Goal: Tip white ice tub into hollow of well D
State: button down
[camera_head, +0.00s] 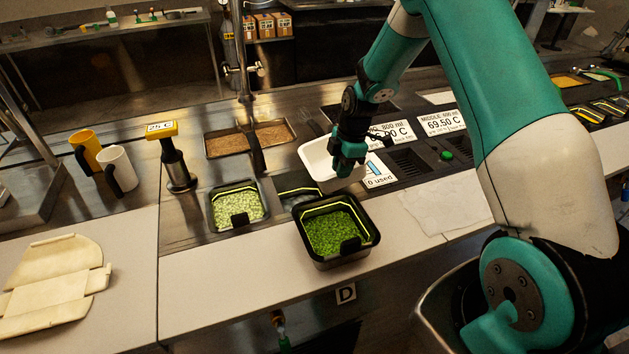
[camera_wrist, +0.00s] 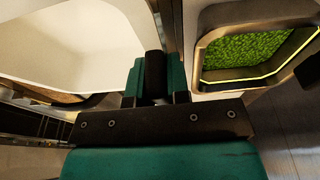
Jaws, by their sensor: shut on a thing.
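My gripper (camera_head: 347,160) is shut on the right side of the white tub (camera_head: 318,158). It holds the tub above the counter, behind the dark bin of bright green pieces (camera_head: 371,238). In the wrist view the tub (camera_wrist: 70,45) fills the upper left, beside my gripper (camera_wrist: 155,78). Its inside looks plain white, and I cannot tell ice from wall. The D label (camera_head: 346,294) is on the counter front below the green bin. A yellow-edged well opening (camera_head: 290,193) shows just behind that bin, mostly hidden by the bin and the tub.
A bin of pale green pieces (camera_head: 238,206) sits left of the bright green bin. A brown-filled pan (camera_head: 270,136) lies behind. A yellow-topped post (camera_head: 176,160) and two mugs (camera_head: 118,168) stand left.

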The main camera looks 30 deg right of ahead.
jog(key=shift+s+d+f+y, duration=0.1)
jog(key=shift+d+y, duration=0.25)
jog(key=shift+d, duration=0.15)
jog(key=shift+s+d+f+y, duration=0.1)
jog(key=shift+d+y, duration=0.25)
jog(key=shift+d, duration=0.1)
jog(key=shift+r, duration=0.15)
jog(key=shift+a, duration=0.2)
jog(key=shift+r+y+p, duration=0.6)
jog(key=shift+r+p, duration=0.1)
jog(key=shift+r, duration=0.85)
